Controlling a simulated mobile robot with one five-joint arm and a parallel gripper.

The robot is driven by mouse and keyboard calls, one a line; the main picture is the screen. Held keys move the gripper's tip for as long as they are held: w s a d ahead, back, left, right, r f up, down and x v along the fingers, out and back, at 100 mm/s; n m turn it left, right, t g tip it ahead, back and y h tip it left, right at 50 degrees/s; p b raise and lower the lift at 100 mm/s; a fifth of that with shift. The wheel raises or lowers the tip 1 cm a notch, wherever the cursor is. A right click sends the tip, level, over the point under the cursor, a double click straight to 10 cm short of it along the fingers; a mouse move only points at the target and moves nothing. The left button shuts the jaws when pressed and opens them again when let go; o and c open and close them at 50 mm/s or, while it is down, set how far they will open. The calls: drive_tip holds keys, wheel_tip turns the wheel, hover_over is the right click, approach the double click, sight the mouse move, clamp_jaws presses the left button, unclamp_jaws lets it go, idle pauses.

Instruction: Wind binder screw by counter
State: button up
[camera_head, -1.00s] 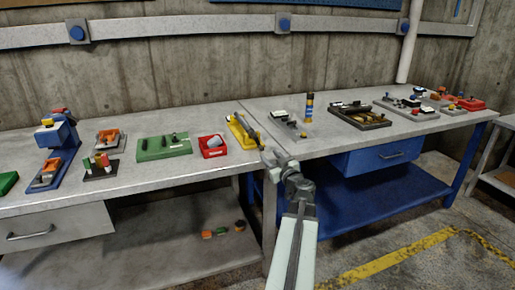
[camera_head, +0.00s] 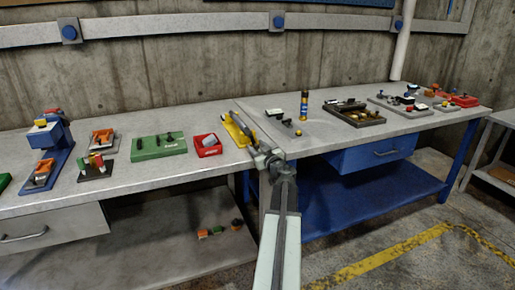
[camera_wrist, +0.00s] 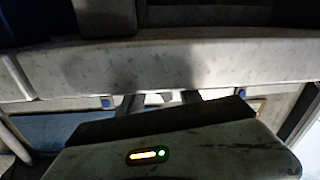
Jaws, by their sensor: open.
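My gripper (camera_head: 262,155) is at the front edge of the benches, near the seam between them, just in front of a yellow tray (camera_head: 234,130) with a long dark tool. In the wrist view its two dark fingers (camera_wrist: 161,99) stand apart with nothing seen held between them. A grey plate (camera_head: 281,127) with small dark and white parts lies on the right bench behind my gripper. I cannot tell which small fixture carries the binder screw or the counter; they are too small to make out.
A red bin (camera_head: 207,151), a green block (camera_head: 158,154) and a blue press (camera_head: 55,140) stand on the left bench. A dark tray (camera_head: 354,121) and a banded post (camera_head: 304,104) stand on the right bench. The floor at right (camera_head: 400,225) is clear.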

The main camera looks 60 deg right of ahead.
clamp_jaws()
drive_tip(key=shift+w+a+f+m, duration=0.15)
drive_tip(key=shift+a+f+m, duration=0.05)
drive_tip(key=shift+m, duration=0.4)
drive_tip(key=shift+w+a+m+b, duration=0.1)
drive_tip(key=shift+a+m+b, duration=0.1)
drive_tip(key=shift+m, duration=0.3)
drive_tip(key=shift+w+a+m+b, duration=0.1)
drive_tip(key=shift+m+b, duration=0.1)
drive_tip(key=shift+m, duration=0.3)
unclamp_jaws()
drive_tip(key=shift+d, duration=0.1)
drive_tip(key=v, duration=0.7)
drive_tip(key=shift+s+a, duration=0.25)
drive_tip(key=shift+s, duration=0.1)
